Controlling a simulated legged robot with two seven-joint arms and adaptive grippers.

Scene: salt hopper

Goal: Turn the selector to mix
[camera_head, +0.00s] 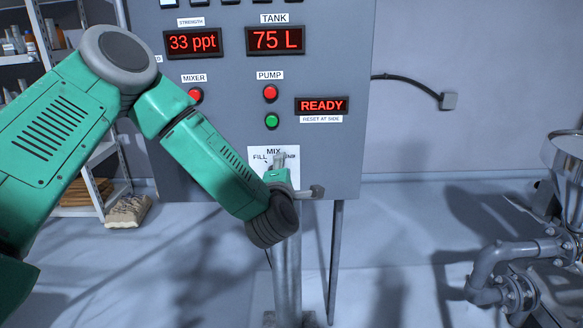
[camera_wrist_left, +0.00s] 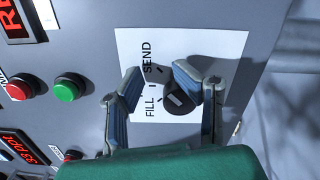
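The selector is a dark round knob (camera_wrist_left: 182,103) with a pale mark, on a white label plate (camera_wrist_left: 208,48) in the left wrist view. FILL and SEND are readable there; MIX is hidden behind a finger. I cannot tell surely which word the mark points to. My left gripper (camera_wrist_left: 158,74) is open, its two fingers spread over the plate, with the knob between them, nearer the right finger. Contact is unclear. In the head view, my left gripper (camera_head: 300,174) is in front of the plate (camera_head: 311,158), hiding the knob; MIX shows above. My right gripper is not in view.
The grey control panel (camera_head: 345,65) carries a red pump button (camera_head: 270,93), a green button (camera_head: 272,121), a red mixer button (camera_head: 195,96) and a READY display (camera_head: 322,105). Grey pipework (camera_head: 500,262) stands at right. A sack (camera_head: 128,211) lies near shelves at left.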

